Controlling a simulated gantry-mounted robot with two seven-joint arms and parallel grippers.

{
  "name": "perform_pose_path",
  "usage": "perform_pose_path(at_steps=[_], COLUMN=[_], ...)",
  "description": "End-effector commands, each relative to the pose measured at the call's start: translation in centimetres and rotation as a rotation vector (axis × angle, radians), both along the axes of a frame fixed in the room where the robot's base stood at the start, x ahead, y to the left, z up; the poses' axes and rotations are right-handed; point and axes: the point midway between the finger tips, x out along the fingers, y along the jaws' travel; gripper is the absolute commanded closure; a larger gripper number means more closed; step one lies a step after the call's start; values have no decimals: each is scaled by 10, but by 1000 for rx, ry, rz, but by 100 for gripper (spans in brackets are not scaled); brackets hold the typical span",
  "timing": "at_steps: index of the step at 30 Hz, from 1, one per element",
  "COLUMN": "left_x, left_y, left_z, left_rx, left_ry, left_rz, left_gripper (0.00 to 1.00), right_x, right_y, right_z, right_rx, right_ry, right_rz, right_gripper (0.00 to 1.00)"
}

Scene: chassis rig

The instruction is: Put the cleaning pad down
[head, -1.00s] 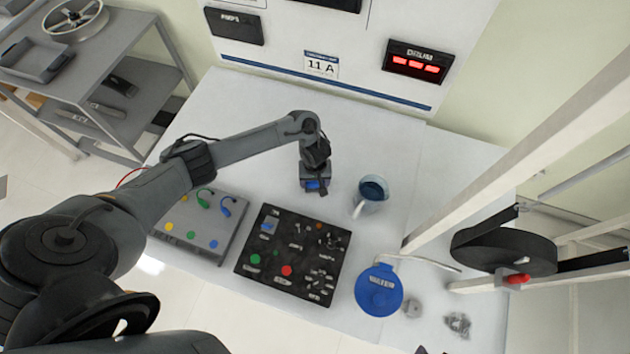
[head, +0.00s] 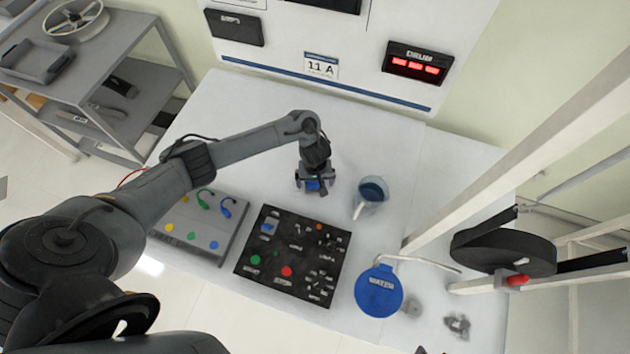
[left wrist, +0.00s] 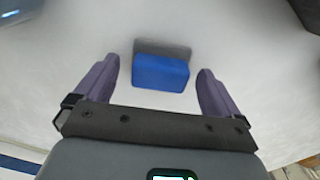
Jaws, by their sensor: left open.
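The cleaning pad (left wrist: 160,73) is a small blue block with a grey layer along its far side. In the left wrist view it rests on the white table between my two fingers, with a gap on each side. My left gripper (left wrist: 158,88) is open around it and not touching it. In the head view the left gripper (head: 315,188) points down at the table behind the black panel, with the blue pad (head: 313,185) showing between its fingers. My right gripper is not clearly seen.
A black panel (head: 292,256) and a grey button box (head: 205,225) lie in front. A round blue lid (head: 379,290) and small grey parts (head: 457,325) lie at right. The white table (head: 255,115) behind is clear.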

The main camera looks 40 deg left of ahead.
Motion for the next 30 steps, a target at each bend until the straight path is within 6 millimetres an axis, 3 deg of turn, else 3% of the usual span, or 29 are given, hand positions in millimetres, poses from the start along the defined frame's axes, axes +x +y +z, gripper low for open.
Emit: perform_pose_path(at_steps=[15, 26, 30], left_x=[1, 0, -2], left_y=[1, -2, -25], left_z=[93, 114, 107], left_rx=[2, -2, -26], left_ry=[-2, -4, -41], left_rz=[-1, -9, -94], left_gripper=[3, 3, 3], right_x=[0, 0, 0], right_y=[-1, -2, -2], right_z=[57, 73, 72], right_rx=[-4, -9, -9], right_ry=[-2, -2, -2], right_rz=[2, 6, 6], right_gripper=[57, 57, 57])
